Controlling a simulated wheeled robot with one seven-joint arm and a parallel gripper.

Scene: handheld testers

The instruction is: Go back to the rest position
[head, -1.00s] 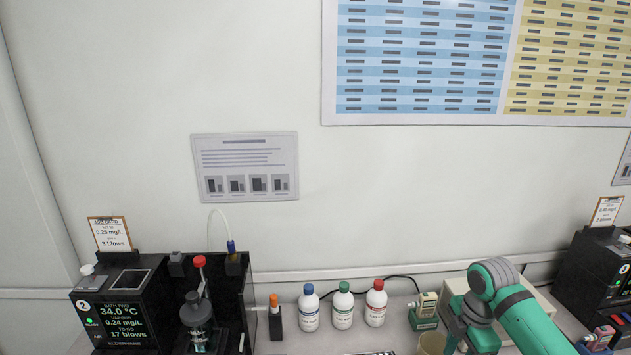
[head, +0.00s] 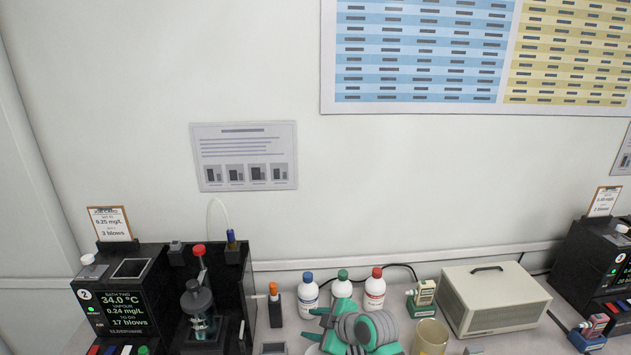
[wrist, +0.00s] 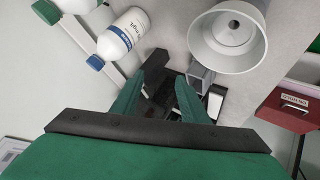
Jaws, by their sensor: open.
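My gripper (wrist: 176,90) shows in the wrist view with its green fingers spread and nothing seen between them. It points down past a grey cup-shaped vessel (wrist: 228,36) and a white bottle with a blue cap (wrist: 124,34). In the head view my green and grey arm is folded at the bottom centre, in front of the bottles.
Bottles with blue (head: 308,294), green (head: 341,288) and red (head: 374,290) caps stand along the wall. A beaker (head: 430,337), a green tester (head: 422,297) and a beige box (head: 492,297) stand to the right. A black bath unit (head: 127,300) stands left.

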